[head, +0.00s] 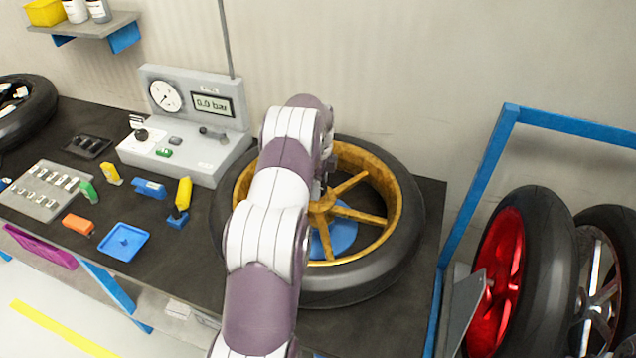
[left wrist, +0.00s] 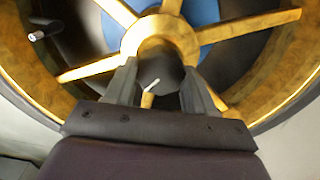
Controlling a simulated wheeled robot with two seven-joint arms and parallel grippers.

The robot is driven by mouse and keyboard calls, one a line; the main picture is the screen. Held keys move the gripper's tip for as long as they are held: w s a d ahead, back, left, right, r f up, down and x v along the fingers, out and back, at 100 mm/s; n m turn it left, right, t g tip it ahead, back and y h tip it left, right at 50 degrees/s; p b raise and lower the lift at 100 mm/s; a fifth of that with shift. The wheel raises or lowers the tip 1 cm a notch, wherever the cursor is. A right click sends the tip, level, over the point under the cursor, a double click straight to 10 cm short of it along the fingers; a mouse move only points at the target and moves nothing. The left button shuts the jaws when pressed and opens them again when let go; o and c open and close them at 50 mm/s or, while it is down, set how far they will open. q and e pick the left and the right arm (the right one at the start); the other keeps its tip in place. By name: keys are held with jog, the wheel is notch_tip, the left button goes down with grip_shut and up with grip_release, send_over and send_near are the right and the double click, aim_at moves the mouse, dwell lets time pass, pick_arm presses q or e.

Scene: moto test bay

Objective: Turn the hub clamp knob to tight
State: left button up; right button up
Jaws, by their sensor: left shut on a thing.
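A motorcycle wheel with a gold rim and spokes (head: 352,212) and a black tyre (head: 385,272) lies flat on the dark bench. In the left wrist view, the black hub clamp knob (left wrist: 166,78) with a white pointer line sits at the gold hub (left wrist: 160,42). The pointer line slants up to the right in that view. My left gripper (left wrist: 159,74) is shut on the knob, one finger on each side of it. In the head view my left arm hides the knob and part of the hub. My right gripper is not in view.
A grey gauge unit (head: 197,150) reading 0.0 bar stands just left of the wheel. A blue tray (head: 123,241) and several small coloured items lie farther left. A blue frame (head: 498,145) and a red-rimmed wheel (head: 503,270) stand at the right.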

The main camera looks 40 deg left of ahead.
pick_arm(q)
jog(key=shift+w+a+r, duration=0.1)
jog(key=shift+r, duration=0.05)
jog(key=o, duration=1)
jog(key=shift+o, duration=0.2)
notch_tip(320, 180, up, 13)
jog(key=p, duration=1)
jog(key=shift+f+p, duration=0.2)
jog(key=shift+p, duration=0.1)
